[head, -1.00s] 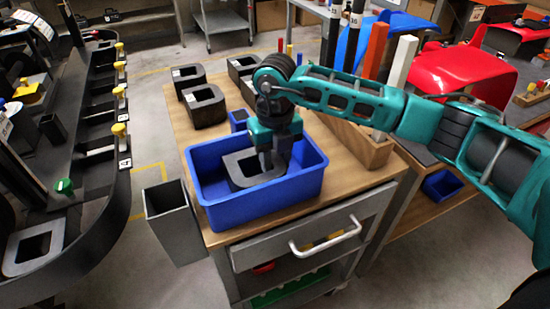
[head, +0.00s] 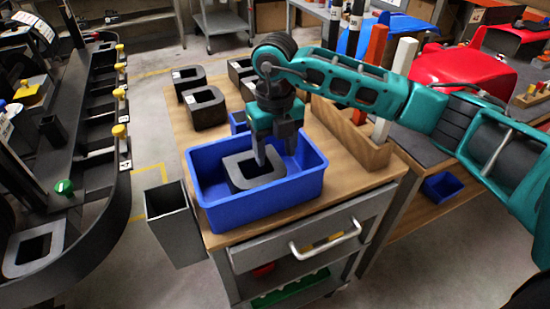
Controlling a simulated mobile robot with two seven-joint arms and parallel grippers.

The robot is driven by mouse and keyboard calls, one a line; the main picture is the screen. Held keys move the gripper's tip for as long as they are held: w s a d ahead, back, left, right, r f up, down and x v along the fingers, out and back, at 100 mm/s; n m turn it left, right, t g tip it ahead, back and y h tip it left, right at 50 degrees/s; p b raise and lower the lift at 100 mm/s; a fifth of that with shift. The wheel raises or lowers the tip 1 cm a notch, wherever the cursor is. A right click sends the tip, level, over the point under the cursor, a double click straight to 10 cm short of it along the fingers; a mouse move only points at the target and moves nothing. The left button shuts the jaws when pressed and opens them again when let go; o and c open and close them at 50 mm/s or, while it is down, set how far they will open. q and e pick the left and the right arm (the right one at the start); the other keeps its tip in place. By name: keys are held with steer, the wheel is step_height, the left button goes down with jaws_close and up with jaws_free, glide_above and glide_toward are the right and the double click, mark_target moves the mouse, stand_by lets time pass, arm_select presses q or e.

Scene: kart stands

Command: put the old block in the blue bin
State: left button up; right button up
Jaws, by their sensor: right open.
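The blue bin (head: 262,203) stands on the wooden top of a cart in the middle of the head view. A grey U-shaped block (head: 240,178), which looks like the old block, lies inside the bin. My right gripper (head: 273,158) points down over the bin, its fingers apart and just above or beside the block's far right part. Whether a finger still touches the block cannot be told. My left gripper is not in view.
Dark blocks (head: 205,107) stand on the cart behind the bin. A wooden rack (head: 345,135) with upright bars is to the right. A grey open box (head: 174,222) hangs at the cart's left side. Another grey block (head: 34,248) lies on the dark curved stand at left.

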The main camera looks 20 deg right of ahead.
step_height(320, 180, up, 8)
steer(key=shift+r, duration=0.25)
stand_by(0.5)
